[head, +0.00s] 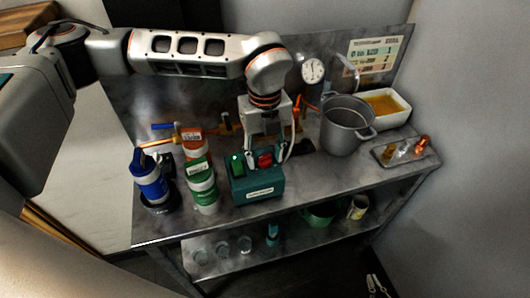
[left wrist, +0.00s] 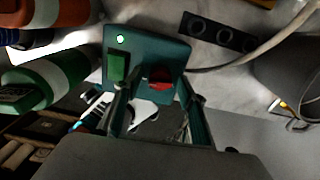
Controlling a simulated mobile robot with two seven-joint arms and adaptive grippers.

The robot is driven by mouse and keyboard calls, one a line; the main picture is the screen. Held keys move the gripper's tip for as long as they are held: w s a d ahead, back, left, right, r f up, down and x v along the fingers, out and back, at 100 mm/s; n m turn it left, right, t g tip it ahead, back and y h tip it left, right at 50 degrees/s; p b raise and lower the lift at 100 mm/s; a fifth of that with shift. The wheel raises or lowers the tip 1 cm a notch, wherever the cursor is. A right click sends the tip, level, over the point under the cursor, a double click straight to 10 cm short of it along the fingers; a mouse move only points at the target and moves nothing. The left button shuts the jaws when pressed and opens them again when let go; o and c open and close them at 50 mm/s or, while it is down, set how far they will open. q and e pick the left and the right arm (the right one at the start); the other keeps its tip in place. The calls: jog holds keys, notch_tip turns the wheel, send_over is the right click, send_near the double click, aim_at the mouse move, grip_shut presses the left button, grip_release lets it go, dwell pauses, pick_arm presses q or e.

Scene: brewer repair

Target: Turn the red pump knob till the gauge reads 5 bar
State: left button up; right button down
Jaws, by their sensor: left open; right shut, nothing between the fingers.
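The pump box (head: 257,190) is teal with a label on its front and stands at the table's front edge. It has a green button (head: 237,166) with a small lit green light, and a red knob (head: 265,160) to the right. In the left wrist view the red knob (left wrist: 160,80) shows between the fingers. My left gripper (head: 266,153) is open, pointing down, one finger on each side of the knob; contact cannot be told. The round white gauge (head: 312,70) is on the back panel; its reading is too small to tell. My right gripper (head: 377,286) is shut and empty, low at bottom right.
Green-and-white (head: 203,188) and orange (head: 193,142) canisters and a blue grinder-like device (head: 151,182) stand left of the box. A steel pot (head: 346,125), a white tub (head: 382,106) and a tray (head: 427,158) of fittings are right. A lower shelf holds cups.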

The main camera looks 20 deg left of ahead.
pick_arm(q)
jog(key=c, duration=1.1)
